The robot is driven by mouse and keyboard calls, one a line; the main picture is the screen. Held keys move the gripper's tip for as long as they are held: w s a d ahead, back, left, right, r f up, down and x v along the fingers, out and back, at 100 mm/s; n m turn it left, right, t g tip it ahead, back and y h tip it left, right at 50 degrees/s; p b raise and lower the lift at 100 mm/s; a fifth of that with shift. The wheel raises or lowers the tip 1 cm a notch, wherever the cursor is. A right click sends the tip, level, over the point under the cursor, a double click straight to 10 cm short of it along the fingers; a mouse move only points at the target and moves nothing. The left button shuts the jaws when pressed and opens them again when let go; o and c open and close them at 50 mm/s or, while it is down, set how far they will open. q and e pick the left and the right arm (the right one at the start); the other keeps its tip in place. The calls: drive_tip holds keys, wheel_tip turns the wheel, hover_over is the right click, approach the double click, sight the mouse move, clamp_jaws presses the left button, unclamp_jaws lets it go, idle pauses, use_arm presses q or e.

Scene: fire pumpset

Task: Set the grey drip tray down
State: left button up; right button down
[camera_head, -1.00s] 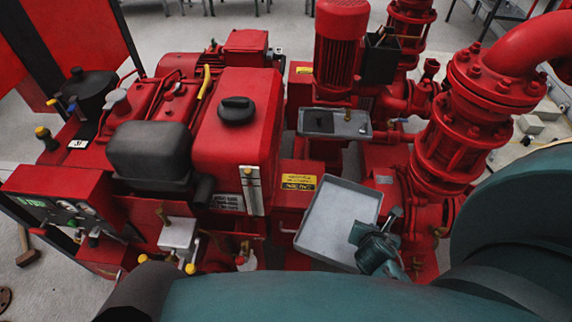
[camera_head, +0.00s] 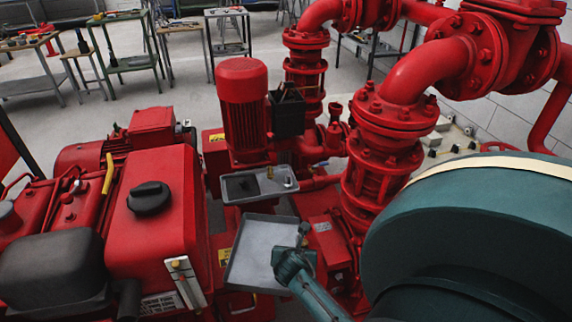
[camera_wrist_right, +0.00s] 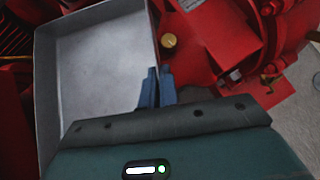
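The grey drip tray (camera_head: 262,240) is a shallow rectangular pan in the lower middle of the head view, between the red engine and the red pump pipes. It looks empty. My right gripper (camera_head: 303,236) is at its right edge, with the fingers closed on the tray's rim. In the right wrist view the tray (camera_wrist_right: 100,60) fills the upper left, and the blue fingers (camera_wrist_right: 155,88) grip its near right wall. Whether the tray's underside touches anything is hidden. My left gripper is not in view.
A smaller grey tray (camera_head: 240,188) with small items sits just behind the drip tray. The red engine (camera_head: 150,220) is on the left, and a red flanged pipe (camera_head: 375,170) rises on the right. Worktables (camera_head: 125,45) stand at the back on open floor.

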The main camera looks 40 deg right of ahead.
sight(287, 244)
drive_tip(key=w+b, duration=0.1)
drive_tip(key=w, duration=0.3)
drive_tip(key=shift+w+d, duration=0.1)
drive_tip(key=shift+d, duration=0.05)
drive_tip(key=shift+f+b, duration=0.4)
drive_tip(key=shift+f, duration=0.35)
drive_tip(key=c, duration=2.1)
unclamp_jaws()
drive_tip(key=shift+f, duration=0.1)
drive_tip(key=o, duration=0.4)
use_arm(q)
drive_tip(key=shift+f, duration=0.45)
